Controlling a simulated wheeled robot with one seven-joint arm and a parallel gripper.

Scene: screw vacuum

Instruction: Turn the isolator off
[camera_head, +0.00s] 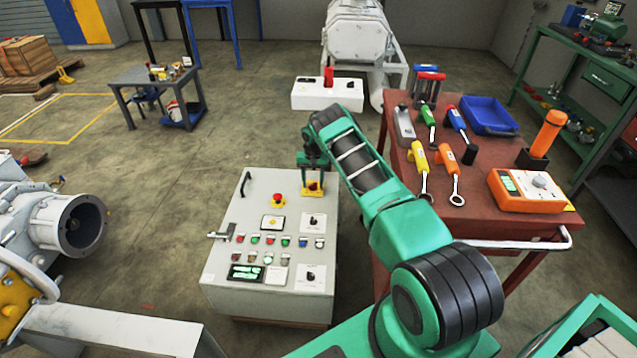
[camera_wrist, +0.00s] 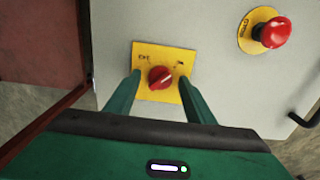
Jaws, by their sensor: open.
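The isolator is a red rotary knob (camera_wrist: 160,77) on a yellow plate (camera_wrist: 150,55), set in the grey control panel (camera_head: 245,218). In the head view the yellow plate (camera_head: 313,190) is at the panel's upper right, partly hidden by my gripper (camera_head: 314,178). In the wrist view my gripper (camera_wrist: 160,98) is open, with one green finger on each side of the knob. I see gaps between the fingers and the knob. The knob's grip ridge is tilted, rising toward the right. The plate's lettering is too small to read surely.
A red emergency stop button (camera_wrist: 273,32) sits beside the isolator; it also shows in the head view (camera_head: 278,198). A black handle (camera_head: 245,184) and a lever (camera_head: 221,232) stick out from the panel. A red tool cart (camera_head: 480,215) stands right of my arm.

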